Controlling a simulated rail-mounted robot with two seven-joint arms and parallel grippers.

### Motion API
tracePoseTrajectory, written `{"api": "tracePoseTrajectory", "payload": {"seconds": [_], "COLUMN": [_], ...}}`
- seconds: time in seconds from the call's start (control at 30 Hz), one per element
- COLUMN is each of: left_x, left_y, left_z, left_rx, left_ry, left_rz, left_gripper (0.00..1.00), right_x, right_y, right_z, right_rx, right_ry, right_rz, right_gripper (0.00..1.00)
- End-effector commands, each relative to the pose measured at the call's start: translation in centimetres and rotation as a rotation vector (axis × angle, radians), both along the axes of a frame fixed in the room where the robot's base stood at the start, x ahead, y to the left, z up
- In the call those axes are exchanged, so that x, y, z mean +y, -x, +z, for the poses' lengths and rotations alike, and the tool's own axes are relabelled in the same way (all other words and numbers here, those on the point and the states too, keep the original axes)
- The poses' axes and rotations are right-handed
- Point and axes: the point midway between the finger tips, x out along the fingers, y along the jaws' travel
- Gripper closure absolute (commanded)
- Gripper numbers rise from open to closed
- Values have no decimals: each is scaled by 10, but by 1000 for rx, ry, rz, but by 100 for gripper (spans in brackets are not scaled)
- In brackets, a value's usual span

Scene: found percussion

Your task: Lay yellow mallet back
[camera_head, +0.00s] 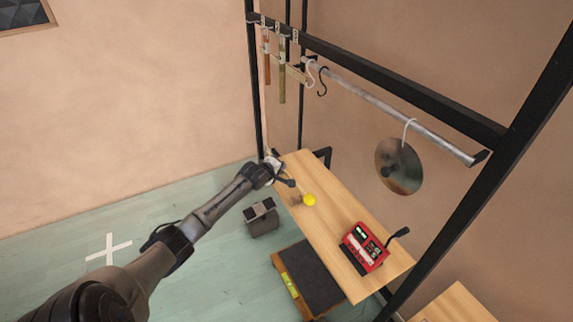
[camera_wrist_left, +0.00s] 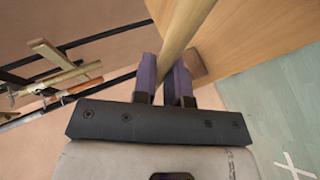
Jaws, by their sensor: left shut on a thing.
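The yellow mallet has a round yellow head (camera_head: 310,200) that shows over the left part of the wooden table in the head view. I cannot tell whether the head touches the tabletop. My left gripper (camera_head: 285,181) is at the table's far left end, shut on the mallet's pale wooden handle. In the left wrist view the handle (camera_wrist_left: 184,27) runs between the two purple-padded fingers of the left gripper (camera_wrist_left: 164,80). A small brown wooden block (camera_head: 296,200) sits beside the yellow head, and a wooden block also shows beside the fingers (camera_wrist_left: 196,66). My right gripper is not in view.
A metal disc (camera_head: 399,166) hangs from a rail (camera_head: 400,112) above. Hanging bars (camera_head: 282,75) are at the back. A dark box (camera_head: 262,218) stands on the floor.

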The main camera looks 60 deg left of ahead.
Motion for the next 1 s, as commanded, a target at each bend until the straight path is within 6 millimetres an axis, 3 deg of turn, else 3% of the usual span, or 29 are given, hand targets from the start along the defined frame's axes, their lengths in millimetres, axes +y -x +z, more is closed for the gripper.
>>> {"api": "tracePoseTrajectory", "payload": {"seconds": [0.2,0.63,0.87,1.0], "left_x": [0,-1,-1,-1], "left_y": [-8,-8,-7,-7], "left_z": [13,13,17,-5], "left_rx": [-2,-1,-2,-1], "left_ry": [-1,-1,0,2], "left_rz": [-52,-62,-60,-60], "left_gripper": [100,100,100,100], "right_x": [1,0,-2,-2], "right_y": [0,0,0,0], "right_z": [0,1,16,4], "right_rx": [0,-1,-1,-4], "right_ry": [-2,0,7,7], "right_rz": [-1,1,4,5], "right_gripper": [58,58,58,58]}}
